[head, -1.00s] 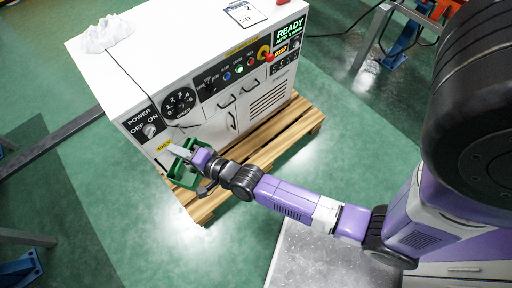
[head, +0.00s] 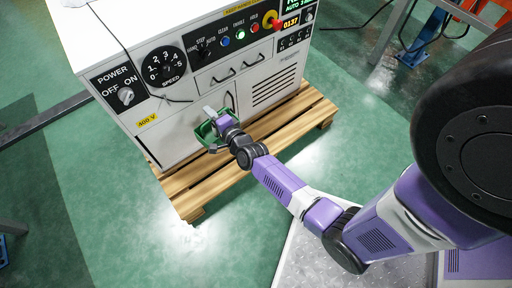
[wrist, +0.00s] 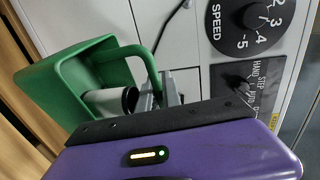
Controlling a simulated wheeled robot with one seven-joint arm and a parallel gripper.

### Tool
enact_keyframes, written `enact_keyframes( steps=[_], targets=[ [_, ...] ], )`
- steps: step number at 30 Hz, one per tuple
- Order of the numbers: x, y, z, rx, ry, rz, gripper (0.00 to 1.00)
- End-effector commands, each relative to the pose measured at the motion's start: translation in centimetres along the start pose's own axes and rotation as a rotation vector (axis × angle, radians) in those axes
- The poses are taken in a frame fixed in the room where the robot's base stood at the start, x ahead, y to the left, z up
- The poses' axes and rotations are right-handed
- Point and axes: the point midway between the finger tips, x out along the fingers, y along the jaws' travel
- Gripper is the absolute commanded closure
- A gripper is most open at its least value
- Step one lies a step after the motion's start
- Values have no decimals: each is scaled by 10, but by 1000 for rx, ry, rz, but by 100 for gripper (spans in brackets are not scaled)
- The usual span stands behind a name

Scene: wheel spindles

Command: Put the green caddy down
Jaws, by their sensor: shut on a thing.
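The green caddy (head: 204,133) is held at the end of my arm, in front of the lower front of the white machine. In the wrist view the caddy (wrist: 58,88) is tilted in the picture, with its arched handle (wrist: 138,52) at my gripper's fingers. A white cylinder with a dark end (wrist: 106,102) shows inside it. My gripper (head: 212,116) is shut on the caddy; its grey fingers also show in the wrist view (wrist: 162,92). In the head view my gripper hides part of the caddy, and its underside is hidden.
The white machine (head: 190,98) with its dials and buttons stands on a wooden pallet (head: 270,138). The pallet's slats stick out in front of the machine, below the caddy. Green floor (head: 110,200) is open to the front and left. A blue stand (head: 424,40) is at the back right.

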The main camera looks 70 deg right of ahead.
Motion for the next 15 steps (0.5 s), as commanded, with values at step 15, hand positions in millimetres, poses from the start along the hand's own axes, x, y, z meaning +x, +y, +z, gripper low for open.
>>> enact_keyframes(
  steps=[15],
  targets=[
    [40, 81, -74, 25, 143, 2, 100]
  ],
)
